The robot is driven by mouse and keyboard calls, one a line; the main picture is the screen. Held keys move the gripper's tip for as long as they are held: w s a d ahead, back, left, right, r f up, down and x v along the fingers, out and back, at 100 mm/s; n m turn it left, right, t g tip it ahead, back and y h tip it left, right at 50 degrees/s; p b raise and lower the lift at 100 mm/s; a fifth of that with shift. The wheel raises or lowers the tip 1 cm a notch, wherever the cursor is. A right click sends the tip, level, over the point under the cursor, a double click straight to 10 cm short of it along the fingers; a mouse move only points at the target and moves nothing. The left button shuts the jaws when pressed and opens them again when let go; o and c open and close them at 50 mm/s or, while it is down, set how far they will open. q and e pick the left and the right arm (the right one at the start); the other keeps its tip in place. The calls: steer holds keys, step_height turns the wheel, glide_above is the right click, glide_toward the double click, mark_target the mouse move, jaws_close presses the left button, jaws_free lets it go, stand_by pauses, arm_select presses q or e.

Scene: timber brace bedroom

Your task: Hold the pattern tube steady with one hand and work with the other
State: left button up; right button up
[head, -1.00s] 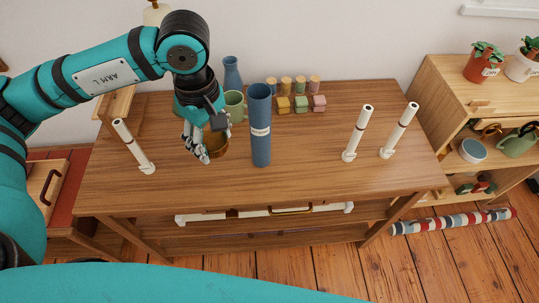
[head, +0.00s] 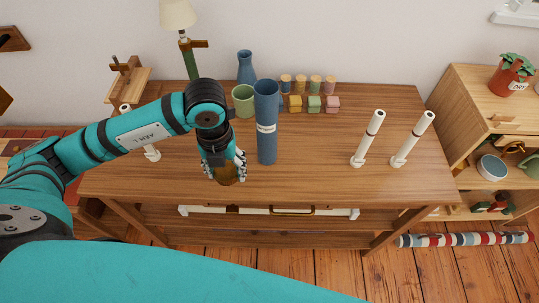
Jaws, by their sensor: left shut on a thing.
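The pattern tube appears to be the tall blue cylinder (head: 267,145) with a white label band, standing upright on the wooden table (head: 320,180). My left gripper (head: 227,168) is just left of the tube's lower part, apart from it, pointing down. It is shut on a small brown, brass-like cup (head: 228,177), mostly hidden by the fingers. Whether the cup touches the table I cannot tell. My right gripper is not in view.
A green cup (head: 243,97) and blue vase (head: 246,66) stand behind the tube. Several coloured blocks (head: 314,104) sit behind right. Two leaning white posts (head: 368,138) (head: 412,139) stand at right; another (head: 151,154) is partly behind my left arm. The table's front middle is clear.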

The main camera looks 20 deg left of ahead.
mark_target(217, 175)
arm_select(q)
steer(key=f+n, duration=0.1)
steer(key=n, duration=0.1)
steer(key=s+a+f+n, duration=0.1)
steer(key=n, duration=0.2)
steer(key=f+n, duration=0.1)
steer(key=n, duration=0.1)
steer(key=shift+s+a+f+n, duration=0.2)
steer(key=shift+s+a+n, duration=0.1)
steer(key=shift+n, duration=0.1)
steer(key=shift+f+n, duration=0.1)
steer(key=shift+n, duration=0.3)
steer(key=shift+w+a, duration=0.1)
steer(key=shift+w, duration=0.15)
steer(key=shift+n, duration=0.3)
steer(key=w, duration=0.5)
steer(key=w+a+f+p, duration=0.1)
steer(key=w, duration=0.4)
steer(key=w+p, duration=0.1)
steer(key=w, duration=0.4)
steer(key=shift+w+a+f, duration=0.25)
steer(key=shift+a+f, duration=0.05)
step_height(217, 175, down, 3)
steer(key=shift+s+r+p, duration=0.15)
steer(key=shift+p, duration=0.2)
steer(key=shift+f, duration=0.45)
steer(key=shift+f, duration=0.1)
steer(key=o, duration=1.3)
